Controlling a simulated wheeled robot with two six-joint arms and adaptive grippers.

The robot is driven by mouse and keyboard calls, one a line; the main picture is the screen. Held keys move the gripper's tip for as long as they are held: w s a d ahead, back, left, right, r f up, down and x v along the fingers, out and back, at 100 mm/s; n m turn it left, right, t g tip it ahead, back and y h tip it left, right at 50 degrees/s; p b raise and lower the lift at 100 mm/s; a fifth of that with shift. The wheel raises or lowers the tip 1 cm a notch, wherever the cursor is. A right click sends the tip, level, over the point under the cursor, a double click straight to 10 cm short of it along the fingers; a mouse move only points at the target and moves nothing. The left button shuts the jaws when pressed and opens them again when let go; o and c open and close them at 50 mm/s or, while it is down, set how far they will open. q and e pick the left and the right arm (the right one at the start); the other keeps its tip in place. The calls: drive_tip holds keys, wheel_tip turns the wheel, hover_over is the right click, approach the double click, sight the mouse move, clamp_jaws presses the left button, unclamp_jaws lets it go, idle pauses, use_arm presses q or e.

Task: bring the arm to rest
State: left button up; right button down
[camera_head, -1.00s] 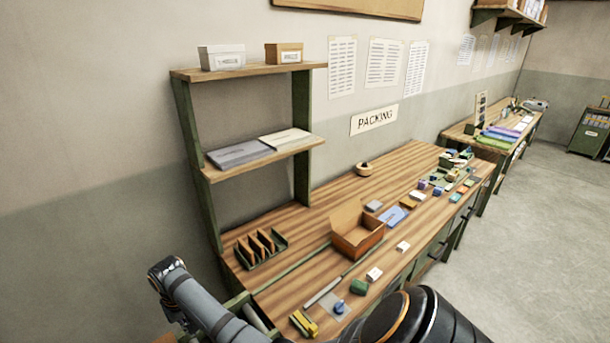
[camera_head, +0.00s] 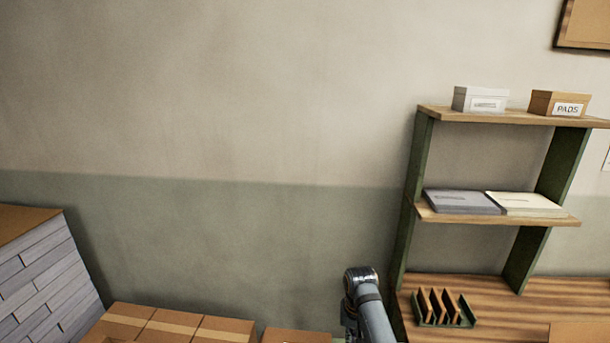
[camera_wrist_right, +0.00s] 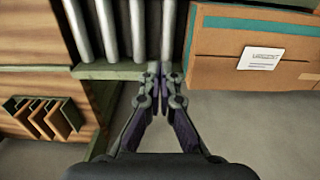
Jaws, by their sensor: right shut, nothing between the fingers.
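My right gripper (camera_wrist_right: 160,75) shows in the right wrist view with its two fingers together and nothing between them. It hangs by a green rail or rack edge (camera_wrist_right: 115,72) with several grey rollers (camera_wrist_right: 138,30), and I cannot tell whether it touches them. In the head view a grey arm link of mine (camera_head: 367,305) rises at the lower middle, just left of the shelf unit. My left gripper is not in view.
A wooden bench (camera_head: 555,300) with a green shelf unit (camera_head: 412,185) stands at right, holding a slotted organizer (camera_head: 443,308). Cardboard boxes (camera_head: 180,325) and a stack of grey slabs (camera_head: 45,265) fill the lower left. A labelled brown box (camera_wrist_right: 225,62) is right of the gripper.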

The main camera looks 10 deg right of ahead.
drive_tip(key=s+d+f+n+t, duration=0.1)
drive_tip(key=s+d+f, duration=0.25)
drive_tip(key=s, duration=0.65)
drive_tip(key=s+r+n+t+h, duration=0.1)
drive_tip(key=s+r+n+t, duration=0.3)
drive_tip(key=s, duration=1)
wheel_tip(320, 180, down, 34)
drive_tip(key=s+d+m+g+b, duration=0.2)
drive_tip(key=s+d+g+b, duration=0.1)
drive_tip(key=b, duration=0.5)
drive_tip(key=s+d+f+g+b, duration=0.1)
drive_tip(key=s+f+b, duration=0.4)
drive_tip(key=s+f, duration=1.2)
wheel_tip(320, 180, down, 4)
drive_tip(key=shift+s+r, duration=0.15)
drive_tip(key=shift+s, duration=0.2)
